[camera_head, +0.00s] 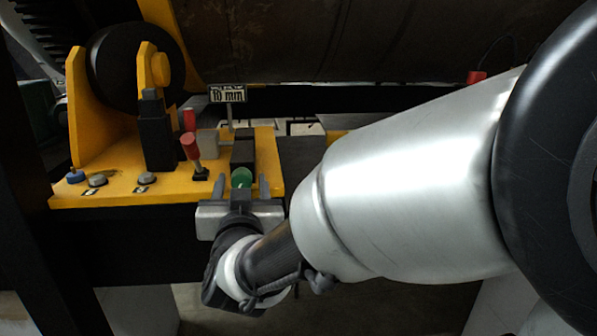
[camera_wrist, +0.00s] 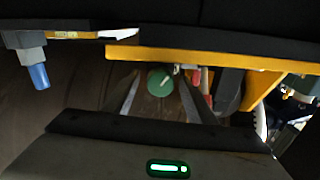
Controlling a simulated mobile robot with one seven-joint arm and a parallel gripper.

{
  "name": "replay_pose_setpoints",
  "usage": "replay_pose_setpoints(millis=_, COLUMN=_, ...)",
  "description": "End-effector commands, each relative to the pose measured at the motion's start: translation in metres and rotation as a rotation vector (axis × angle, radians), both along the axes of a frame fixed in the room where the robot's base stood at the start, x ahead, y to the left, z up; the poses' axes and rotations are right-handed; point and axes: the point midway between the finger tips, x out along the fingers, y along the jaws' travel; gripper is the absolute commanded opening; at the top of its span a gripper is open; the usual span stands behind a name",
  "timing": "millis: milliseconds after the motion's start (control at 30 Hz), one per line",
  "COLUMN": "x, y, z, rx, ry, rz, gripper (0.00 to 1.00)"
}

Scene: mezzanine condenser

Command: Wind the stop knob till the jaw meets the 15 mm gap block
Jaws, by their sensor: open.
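The green knob (camera_head: 241,177) sits at the front edge of the yellow plate (camera_head: 120,187), in front of a dark block (camera_head: 243,150). My gripper (camera_head: 241,184) is open, with one finger on each side of the knob. The wrist view also shows the green knob (camera_wrist: 160,82) between the two spread fingers; contact cannot be made out. A small grey block (camera_head: 207,142) stands left of the dark block. I cannot tell for sure which piece is the jaw or the gap block.
A red-handled lever (camera_head: 190,147) stands close left of the grey block, with a black upright block (camera_head: 157,140) beside it. Grey buttons and a blue knob (camera_head: 75,176) are at the plate's left. A large brown cylinder (camera_head: 330,40) lies behind.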

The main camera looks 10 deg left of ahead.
Motion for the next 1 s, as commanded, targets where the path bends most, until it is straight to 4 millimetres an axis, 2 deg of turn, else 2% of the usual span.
replay_pose_setpoints(millis=367, x=-0.0018, y=0.0008, z=-0.0004, rx=0.000, ry=0.001, rz=0.000, gripper=0.51)
replay_pose_setpoints(millis=600, x=-0.0016, y=0.0007, z=-0.0002, rx=0.000, ry=0.000, rz=0.000, gripper=0.12)
replay_pose_setpoints(millis=633, x=-0.0016, y=0.0007, z=-0.0002, rx=0.000, ry=0.000, rz=0.000, gripper=0.10)
replay_pose_setpoints(millis=767, x=-0.0014, y=0.0007, z=-0.0033, rx=0.030, ry=0.005, rz=0.000, gripper=0.10)
replay_pose_setpoints(millis=1000, x=-0.0011, y=0.0005, z=-0.0044, rx=0.223, ry=0.049, rz=-0.001, gripper=0.10)
